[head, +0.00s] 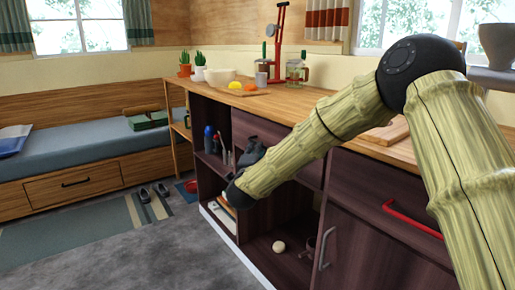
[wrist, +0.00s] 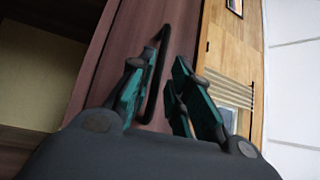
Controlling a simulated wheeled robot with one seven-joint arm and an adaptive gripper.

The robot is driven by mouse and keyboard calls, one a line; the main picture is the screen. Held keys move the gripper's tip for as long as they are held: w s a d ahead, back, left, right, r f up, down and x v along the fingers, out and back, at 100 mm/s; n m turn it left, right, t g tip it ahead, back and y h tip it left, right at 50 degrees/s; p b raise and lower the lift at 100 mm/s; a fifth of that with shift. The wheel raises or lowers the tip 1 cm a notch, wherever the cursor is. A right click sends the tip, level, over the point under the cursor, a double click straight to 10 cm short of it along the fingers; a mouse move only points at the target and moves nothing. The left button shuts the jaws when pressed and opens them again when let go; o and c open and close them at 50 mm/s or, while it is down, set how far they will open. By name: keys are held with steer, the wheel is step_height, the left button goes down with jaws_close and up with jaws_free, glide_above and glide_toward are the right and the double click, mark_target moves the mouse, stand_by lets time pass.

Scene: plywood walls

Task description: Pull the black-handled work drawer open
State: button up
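The work drawer's dark brown front (head: 250,124) is in the counter, left of my forearm in the head view, and looks shut. It fills the middle of the wrist view (wrist: 115,50). Its black bar handle (wrist: 155,75) runs lengthwise between the two teal fingers of my gripper (wrist: 158,68). The fingers are apart, with a gap visible on each side of the handle; I cannot tell whether either touches it. In the head view my dark gripper (head: 254,152) is in front of this drawer and hides the handle.
A red-handled drawer (head: 400,205) and a cupboard door with a grey handle (head: 326,248) are to the right. Open shelves (head: 270,225) hold bottles and a pale ball. The wooden countertop (head: 270,103) carries plants and jars.

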steer(key=shift+b+x, duration=0.5)
steer(key=shift+x, duration=2.05)
jaws_close()
